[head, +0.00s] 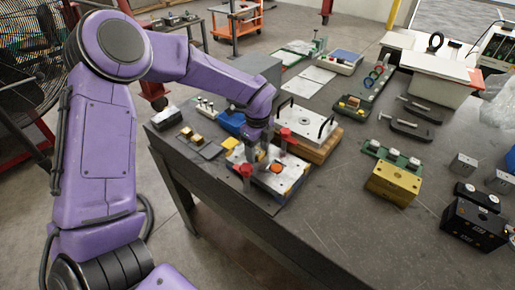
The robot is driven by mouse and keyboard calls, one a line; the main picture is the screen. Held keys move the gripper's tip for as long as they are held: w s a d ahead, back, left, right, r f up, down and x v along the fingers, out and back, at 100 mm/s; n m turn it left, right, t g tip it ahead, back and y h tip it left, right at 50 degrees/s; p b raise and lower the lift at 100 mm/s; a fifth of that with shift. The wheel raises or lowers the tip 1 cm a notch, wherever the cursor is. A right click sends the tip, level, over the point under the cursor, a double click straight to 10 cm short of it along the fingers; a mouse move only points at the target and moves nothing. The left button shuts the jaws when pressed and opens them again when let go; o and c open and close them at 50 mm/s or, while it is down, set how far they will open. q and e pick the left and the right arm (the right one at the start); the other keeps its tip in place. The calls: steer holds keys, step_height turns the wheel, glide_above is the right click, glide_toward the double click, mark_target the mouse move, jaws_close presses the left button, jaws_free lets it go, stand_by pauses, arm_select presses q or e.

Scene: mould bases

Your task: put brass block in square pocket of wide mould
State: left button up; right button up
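My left gripper (260,166) points down over a mould base with a pale top plate (291,178) near the table's left front edge. Its fingers are small and partly hidden, so I cannot tell whether they are open or hold anything. The mould has red knobs (245,171) and an orange round spot (277,168); its pocket is not clear. Small brass-coloured pieces (197,140) lie on a dark tray to the left of it. A larger yellow block (394,183) stands to the right. Which is the brass block I cannot tell. My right gripper is not in view.
A second mould plate (303,126) with black handles on a wooden base stands just behind. A green strip with white blocks (397,156), black clamps (411,128) and a black box (475,226) stand to the right. The front middle of the dark table (340,230) is clear.

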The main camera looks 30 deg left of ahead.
mark_target(258, 151)
arm_select(q)
steer(key=shift+r, duration=0.1)
steer(key=shift+r+p, duration=0.25)
steer(key=shift+p, duration=0.05)
step_height(258, 151, up, 12)
steer(key=b, duration=0.2)
steer(key=shift+f+b, duration=0.15)
steer(key=shift+b, duration=0.25)
